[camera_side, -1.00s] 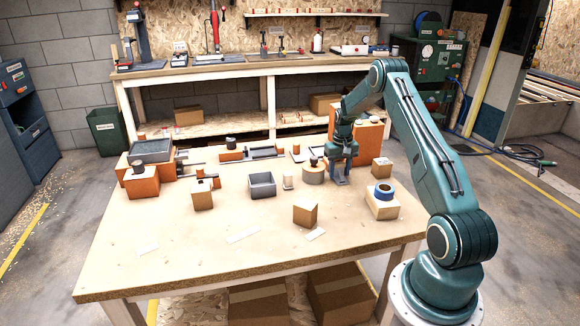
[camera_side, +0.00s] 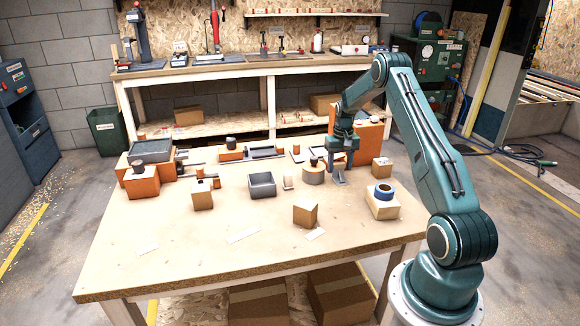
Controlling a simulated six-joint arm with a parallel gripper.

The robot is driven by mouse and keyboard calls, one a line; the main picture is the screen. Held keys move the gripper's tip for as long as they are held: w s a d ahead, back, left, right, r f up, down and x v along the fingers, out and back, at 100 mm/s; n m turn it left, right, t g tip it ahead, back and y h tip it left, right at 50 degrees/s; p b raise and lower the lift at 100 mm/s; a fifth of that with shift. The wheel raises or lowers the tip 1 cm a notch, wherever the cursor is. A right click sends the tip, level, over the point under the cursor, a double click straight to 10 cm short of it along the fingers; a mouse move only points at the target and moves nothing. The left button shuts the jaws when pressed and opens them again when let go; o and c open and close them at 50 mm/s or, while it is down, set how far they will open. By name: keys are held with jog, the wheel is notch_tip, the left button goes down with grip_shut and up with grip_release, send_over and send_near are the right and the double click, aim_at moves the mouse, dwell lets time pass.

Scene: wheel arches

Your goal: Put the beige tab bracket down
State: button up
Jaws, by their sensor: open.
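A small beige upright piece (camera_side: 288,182), which looks like the tab bracket, stands on the table just right of the grey open box. It is too small to make out its shape fully. My gripper (camera_side: 338,180) is open, pointing down low over the right back part of the table, right of the round tan block (camera_side: 313,175) and apart from the beige piece. I see nothing held between its fingers, though they are small and seen nearly edge-on. I cannot tell whether the fingertips touch the table.
The grey open box (camera_side: 262,186) stands mid-table. A cardboard cube (camera_side: 305,213) is in front, and a blue tape roll (camera_side: 384,191) sits on a box at right. Orange blocks (camera_side: 142,183) and fixtures crowd the back left. The table's front left is mostly clear.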

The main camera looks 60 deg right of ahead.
aim_at(338, 178)
notch_tip(338, 178, up, 10)
jog(key=shift+f, duration=0.2)
dwell(0.3)
jog(key=a+r+n+t+h, duration=0.1)
jog(key=a+r+n, duration=0.1)
jog(key=a+r, duration=0.85)
jog(key=a+r+n+t, duration=0.1)
jog(key=a+r+n, duration=0.1)
jog(key=a+r, duration=0.9)
jog(key=s+a+n+t, duration=0.1)
jog(key=s+a, duration=0.3)
jog(key=a, duration=0.3)
jog(key=s+a+n+t, duration=0.1)
jog(key=s+a, duration=0.3)
jog(key=a, duration=0.4)
jog(key=s+a+f+n, duration=0.1)
jog(key=s+a, duration=0.2)
jog(key=s, duration=0.2)
jog(key=s+a+f+n+t+y, duration=0.1)
jog(key=s+a+f+n, duration=0.1)
jog(key=s+a, duration=0.2)
jog(key=shift+s+t, duration=0.3)
jog(key=shift+s, duration=0.95)
